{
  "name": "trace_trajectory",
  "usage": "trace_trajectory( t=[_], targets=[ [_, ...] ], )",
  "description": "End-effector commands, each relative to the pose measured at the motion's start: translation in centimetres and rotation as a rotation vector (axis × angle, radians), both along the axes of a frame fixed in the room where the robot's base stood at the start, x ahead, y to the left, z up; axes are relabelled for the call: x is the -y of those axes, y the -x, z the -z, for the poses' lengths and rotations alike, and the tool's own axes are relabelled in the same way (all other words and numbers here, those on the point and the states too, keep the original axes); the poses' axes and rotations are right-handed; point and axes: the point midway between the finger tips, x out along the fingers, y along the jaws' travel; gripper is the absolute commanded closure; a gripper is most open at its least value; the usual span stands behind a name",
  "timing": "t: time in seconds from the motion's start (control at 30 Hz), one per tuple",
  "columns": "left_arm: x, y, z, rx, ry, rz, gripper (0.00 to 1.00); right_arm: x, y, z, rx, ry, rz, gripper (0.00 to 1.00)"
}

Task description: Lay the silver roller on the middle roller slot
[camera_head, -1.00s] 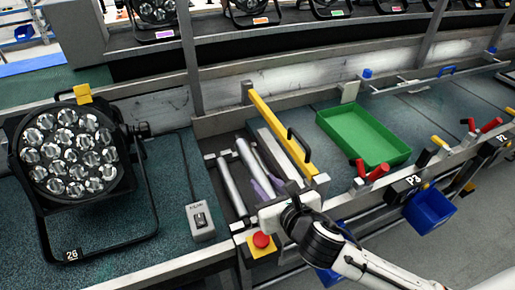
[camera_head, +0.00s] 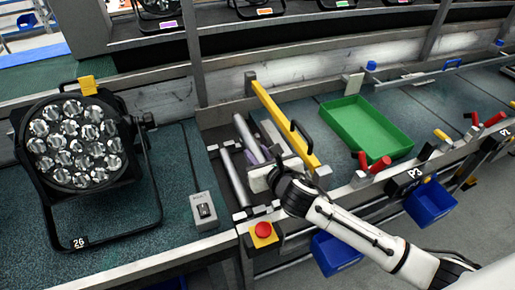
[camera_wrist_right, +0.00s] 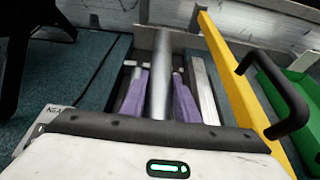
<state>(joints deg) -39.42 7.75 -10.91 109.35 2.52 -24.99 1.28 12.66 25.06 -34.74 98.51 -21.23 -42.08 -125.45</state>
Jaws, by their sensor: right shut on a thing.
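A silver roller (camera_head: 245,137) lies lengthwise over the gap in the conveyor bed; in the right wrist view it (camera_wrist_right: 160,72) runs away from me between purple fingers. My right gripper (camera_head: 264,153) reaches in from the right and is shut on this roller; its fingers also show in the wrist view (camera_wrist_right: 159,98). A second silver roller (camera_head: 233,177) lies to the left in the same gap. The middle roller slot is mostly hidden under the held roller and gripper; I cannot tell whether the roller touches it. My left gripper is not in view.
A yellow bar with a black handle (camera_head: 285,124) stands close to the right of the gripper. A green tray (camera_head: 389,158) is beyond it. A red button (camera_head: 263,230), a grey switch box (camera_head: 204,211) and a large par can (camera_head: 76,148) are nearby on the left.

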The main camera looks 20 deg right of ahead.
Motion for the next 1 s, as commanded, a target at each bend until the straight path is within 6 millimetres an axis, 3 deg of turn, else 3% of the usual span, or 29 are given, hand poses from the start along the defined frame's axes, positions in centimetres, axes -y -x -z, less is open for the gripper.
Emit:
trace_trajectory(
  t=[0.53,1.0],
  targets=[
    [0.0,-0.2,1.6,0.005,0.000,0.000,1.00,-0.1,0.0,4.6,0.001,0.001,-0.001,1.00],
    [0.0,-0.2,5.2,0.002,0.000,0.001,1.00,-0.1,0.0,7.9,0.002,0.001,-0.002,1.00]
  ],
)
